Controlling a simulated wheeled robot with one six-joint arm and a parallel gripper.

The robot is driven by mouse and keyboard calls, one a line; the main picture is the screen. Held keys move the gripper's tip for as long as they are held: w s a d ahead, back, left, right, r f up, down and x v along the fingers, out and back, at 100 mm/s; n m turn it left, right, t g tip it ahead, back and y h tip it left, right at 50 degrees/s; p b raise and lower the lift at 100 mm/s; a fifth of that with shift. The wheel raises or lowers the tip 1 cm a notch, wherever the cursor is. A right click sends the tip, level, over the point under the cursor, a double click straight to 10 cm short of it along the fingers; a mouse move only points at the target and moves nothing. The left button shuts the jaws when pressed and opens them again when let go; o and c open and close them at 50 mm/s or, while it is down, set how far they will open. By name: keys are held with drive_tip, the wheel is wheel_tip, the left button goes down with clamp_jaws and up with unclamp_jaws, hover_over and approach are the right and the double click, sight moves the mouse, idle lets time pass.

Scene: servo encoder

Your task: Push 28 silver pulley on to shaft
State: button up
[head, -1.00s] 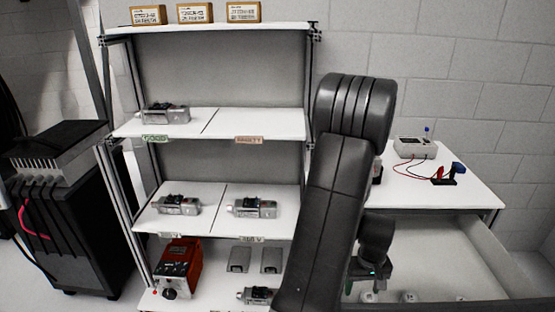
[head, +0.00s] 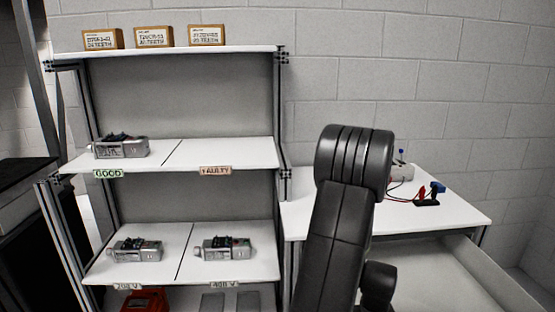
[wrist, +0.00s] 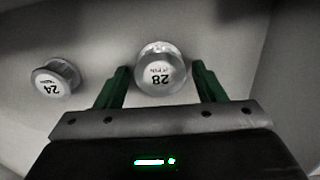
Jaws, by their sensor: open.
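The silver pulley marked 28 (wrist: 160,82) sits on the light floor of what looks like the open drawer, its label upside down in the wrist view. My gripper (wrist: 160,71) is open, with one green finger on each side of this pulley; I cannot tell whether they touch it. In the head view the gripper is out of sight below the frame. Silver servo units stand on the shelves: one on the GOOD side (head: 121,147), two lower down, at left (head: 135,250) and right (head: 222,248). Their shafts are too small to make out.
A second silver pulley marked 24 (wrist: 56,78) lies to the left of the fingers. Boxes (head: 154,37) stand on the top shelf.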

drive_tip(key=c, duration=1)
drive_tip(key=shift+o, duration=0.2)
drive_tip(key=shift+r+p, duration=2.45)
drive_tip(key=shift+r, duration=1.05)
